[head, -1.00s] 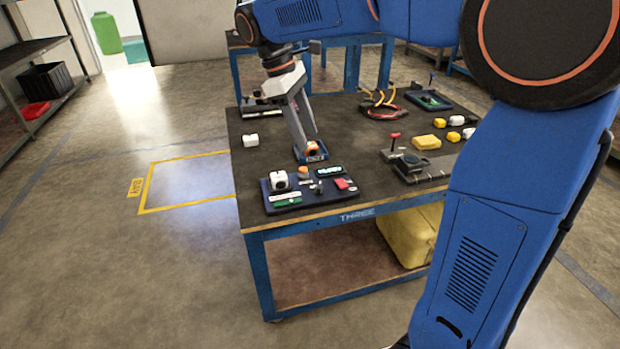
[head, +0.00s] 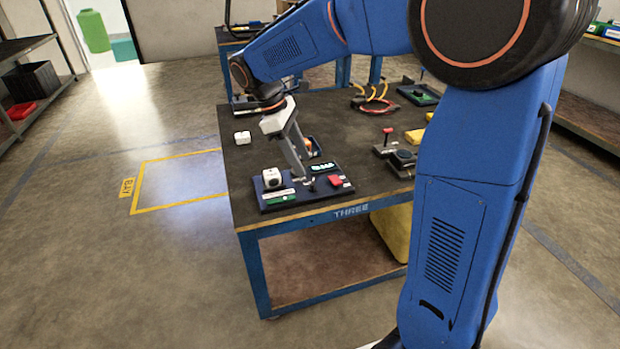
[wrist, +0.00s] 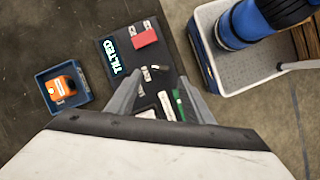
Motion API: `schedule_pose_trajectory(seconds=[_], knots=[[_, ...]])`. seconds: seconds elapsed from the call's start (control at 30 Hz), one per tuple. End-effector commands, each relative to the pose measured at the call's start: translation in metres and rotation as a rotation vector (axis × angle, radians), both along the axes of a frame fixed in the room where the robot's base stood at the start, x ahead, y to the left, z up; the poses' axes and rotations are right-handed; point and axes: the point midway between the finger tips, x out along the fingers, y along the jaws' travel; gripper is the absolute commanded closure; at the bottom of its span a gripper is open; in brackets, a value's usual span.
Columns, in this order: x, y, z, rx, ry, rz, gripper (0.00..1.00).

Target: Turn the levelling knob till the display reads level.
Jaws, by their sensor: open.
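The dark panel board (head: 317,201) lies at the table's near left corner. Its lit display (head: 322,167) shows in the wrist view (wrist: 114,58) with the word TILTED. A small metallic part (wrist: 147,73), which looks like the levelling knob, stands on the board between my fingers. My gripper (head: 305,179) points down over the board; in the wrist view my gripper (wrist: 160,77) is open, one finger on each side of this part. I cannot tell whether a finger touches it. A red block (wrist: 145,38) sits on the board beside the display.
A white block with a dark round face (head: 272,178) stands at the board's left. An orange block (wrist: 66,86) sits in a blue tray (wrist: 44,75) close by. A white piece (head: 242,137) lies further left.

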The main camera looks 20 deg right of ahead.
Motion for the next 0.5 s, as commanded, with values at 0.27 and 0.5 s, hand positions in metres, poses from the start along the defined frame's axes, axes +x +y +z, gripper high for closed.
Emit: schedule_pose_trajectory(seconds=[0.27, 0.5], knots=[[-0.009, -0.016, -0.043, -0.001, 0.003, -0.001, 0.53], [-0.013, -0.022, -0.062, -0.001, 0.002, 0.001, 0.53]])
